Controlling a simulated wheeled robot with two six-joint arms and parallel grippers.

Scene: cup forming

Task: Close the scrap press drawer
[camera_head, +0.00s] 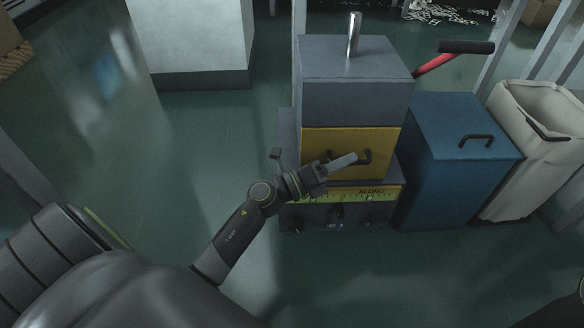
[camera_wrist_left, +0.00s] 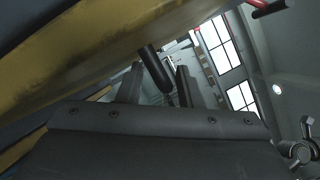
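The scrap press (camera_head: 352,95) is a grey block with a yellow drawer (camera_head: 318,143) low on its front; the drawer face also shows in the left wrist view (camera_wrist_left: 75,65). In the head view the face looks about flush under the grey housing; any small gap is hard to judge. The drawer has a dark handle (camera_head: 367,157). My left gripper (camera_head: 347,161) is at this handle. In the left wrist view its two fingers (camera_wrist_left: 160,86) are apart, with the dark handle bar (camera_wrist_left: 153,64) between them and gaps showing. My right gripper is out of view.
A blue bin (camera_head: 455,160) with a handle stands close to the right of the press, and a pale bin (camera_head: 545,120) beyond it. A red lever with a black grip (camera_head: 466,47) sticks out at upper right. The green floor to the left is clear.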

